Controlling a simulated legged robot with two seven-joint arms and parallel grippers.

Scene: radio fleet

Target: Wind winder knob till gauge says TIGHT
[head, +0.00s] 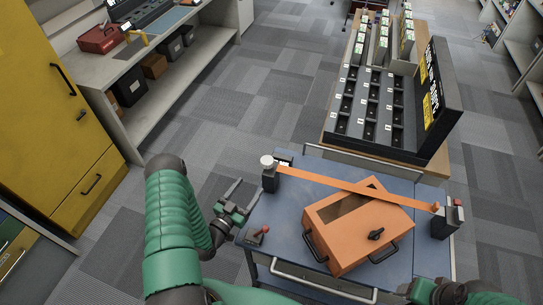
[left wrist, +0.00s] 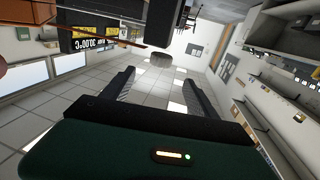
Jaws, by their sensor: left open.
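The pale round winder knob (head: 267,160) sits on top of a dark post at the cart's back left corner. An orange strap (head: 340,183) runs from that post over an orange case (head: 350,225) to a dark post (head: 448,217) at the right. A small dark device (head: 284,158) beside the knob may be the gauge; its reading is too small to tell. My left gripper (head: 250,187) is open and empty, just in front and left of the knob. In the left wrist view the knob (left wrist: 161,60) shows beyond the open fingers, apart from them. My right gripper (head: 425,290) is partly cut off at the bottom right.
The case stands on a blue cart top (head: 285,215) with a front handle. A small red-knobbed lever (head: 262,231) is at the cart's left edge. A slotted radio rack (head: 375,105) stands behind.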

